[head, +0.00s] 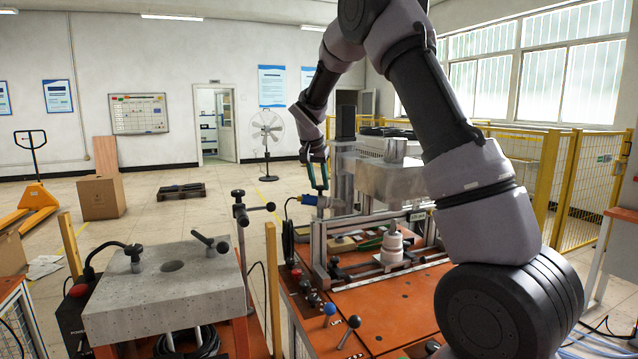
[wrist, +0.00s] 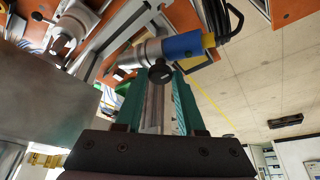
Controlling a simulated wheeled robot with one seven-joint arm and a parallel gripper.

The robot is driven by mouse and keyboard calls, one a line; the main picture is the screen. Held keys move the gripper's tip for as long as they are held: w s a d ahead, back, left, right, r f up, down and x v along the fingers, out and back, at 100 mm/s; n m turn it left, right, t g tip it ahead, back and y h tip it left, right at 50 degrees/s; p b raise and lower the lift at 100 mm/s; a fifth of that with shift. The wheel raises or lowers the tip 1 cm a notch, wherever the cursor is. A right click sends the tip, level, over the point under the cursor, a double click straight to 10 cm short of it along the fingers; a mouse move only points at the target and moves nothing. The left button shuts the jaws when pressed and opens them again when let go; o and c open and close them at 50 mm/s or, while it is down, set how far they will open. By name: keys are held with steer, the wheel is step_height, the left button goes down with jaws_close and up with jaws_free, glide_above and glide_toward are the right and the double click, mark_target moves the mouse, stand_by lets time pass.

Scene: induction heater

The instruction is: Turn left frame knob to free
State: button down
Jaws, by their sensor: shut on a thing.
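My gripper (head: 318,187) points down at the top of the left side of the metal frame (head: 318,245) on the orange bench. In the wrist view its two green fingers (wrist: 160,82) stand either side of a small black round knob (wrist: 160,72). They are shut on this knob, beside a silver cylindrical fitting with a blue and yellow end (wrist: 183,46). The fitting's blue end also shows in the head view (head: 308,200). The knob is too small and covered to make out in the head view, and its turned position cannot be told.
A grey block on the frame carries a metal cylinder (head: 395,149). A white stepped part (head: 391,243) stands on the orange bench (head: 385,305). Blue and black ball levers (head: 340,322) are at the front. A grey slab table (head: 160,305) stands left. Yellow fencing (head: 560,180) lies behind right.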

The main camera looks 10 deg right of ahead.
steer(key=n+y, duration=0.1)
steer(key=n, duration=0.2)
steer(key=shift+d+n+t, duration=0.1)
steer(key=shift+n+t, duration=0.2)
steer(key=shift+t, duration=0.1)
steer(key=c, duration=0.5)
jaws_free()
steer(key=shift+s+r, duration=0.1)
steer(key=v, duration=1)
steer(key=shift+s+r, duration=0.1)
steer(key=shift+r, duration=0.2)
steer(key=shift+d, duration=0.1)
steer(key=s+d+r+t+y, duration=0.1)
steer(key=s+d+r, duration=0.25)
steer(key=s, duration=0.55)
steer(key=s+d+r+y, duration=0.15)
steer(key=s+r, duration=0.25)
steer(key=s, duration=0.6)
steer(key=shift+m+t+y, duration=0.45)
steer(key=shift+m+t, duration=0.15)
steer(key=shift+t, duration=0.3)
steer(key=s+f, duration=0.1)
steer(key=s, duration=0.4)
steer(key=s+d+f, duration=0.1)
steer(key=s, duration=0.4)
steer(key=s+f, duration=0.1)
steer(key=s, duration=0.5)
steer(key=shift+d+f, duration=0.15)
steer(key=shift+d, duration=0.2)
